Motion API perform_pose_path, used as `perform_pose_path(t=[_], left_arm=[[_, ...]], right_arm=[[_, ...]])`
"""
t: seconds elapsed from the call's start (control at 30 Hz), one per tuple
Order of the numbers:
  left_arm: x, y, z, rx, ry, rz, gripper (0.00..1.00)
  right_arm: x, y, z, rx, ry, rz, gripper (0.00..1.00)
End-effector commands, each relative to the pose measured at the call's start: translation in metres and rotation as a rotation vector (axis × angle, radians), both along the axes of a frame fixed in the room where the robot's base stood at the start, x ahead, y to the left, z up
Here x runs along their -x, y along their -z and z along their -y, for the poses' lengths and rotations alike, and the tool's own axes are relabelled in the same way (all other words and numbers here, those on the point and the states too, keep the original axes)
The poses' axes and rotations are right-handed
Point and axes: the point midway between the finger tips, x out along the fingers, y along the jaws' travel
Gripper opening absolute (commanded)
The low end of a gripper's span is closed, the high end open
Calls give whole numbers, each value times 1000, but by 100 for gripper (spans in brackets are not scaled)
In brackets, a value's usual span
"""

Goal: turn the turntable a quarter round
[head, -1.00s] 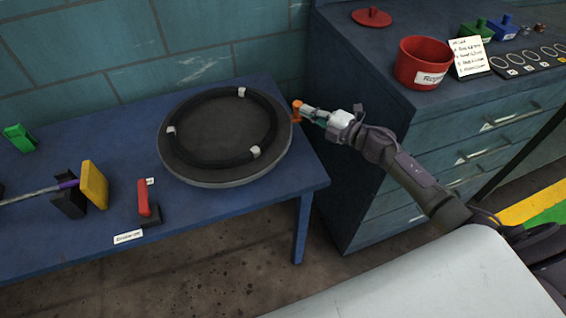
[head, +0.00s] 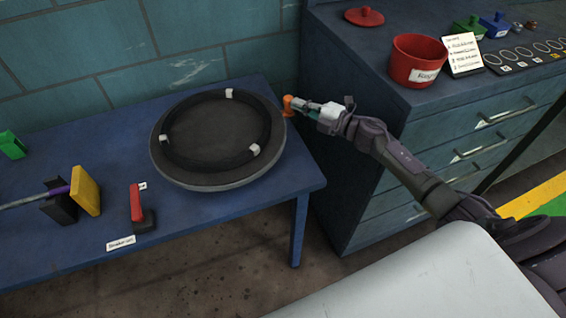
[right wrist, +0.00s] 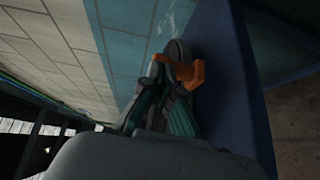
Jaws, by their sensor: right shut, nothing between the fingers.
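The turntable (head: 212,180) is a round grey disc on the blue table, with a black ring (head: 165,127) on top. The ring has white blocks (head: 253,149) spaced around it. My left gripper is not in view.
A red lever (head: 136,203) and a yellow block (head: 86,190) stand on the blue table (head: 250,213) left of the disc. A blue-grey drawer cabinet (head: 345,100) stands close on the right, with a red bin (head: 416,66) on top. A tiled wall is behind.

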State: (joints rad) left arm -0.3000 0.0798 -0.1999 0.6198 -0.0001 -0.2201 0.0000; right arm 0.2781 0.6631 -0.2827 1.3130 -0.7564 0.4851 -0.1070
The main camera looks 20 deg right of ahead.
Motion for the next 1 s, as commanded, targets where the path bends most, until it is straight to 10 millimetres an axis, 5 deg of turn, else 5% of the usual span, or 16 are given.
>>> perform_pose_path(t=[0.23, 0.7, 1.0], left_arm=[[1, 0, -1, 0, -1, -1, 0], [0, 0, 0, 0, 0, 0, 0], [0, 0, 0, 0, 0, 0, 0]], right_arm=[[-1, -13, 1, 3, 1, 5, 0], [0, -92, 0, 3, -1, 3, 0], [0, -100, 0, -1, 0, 0, 0]])
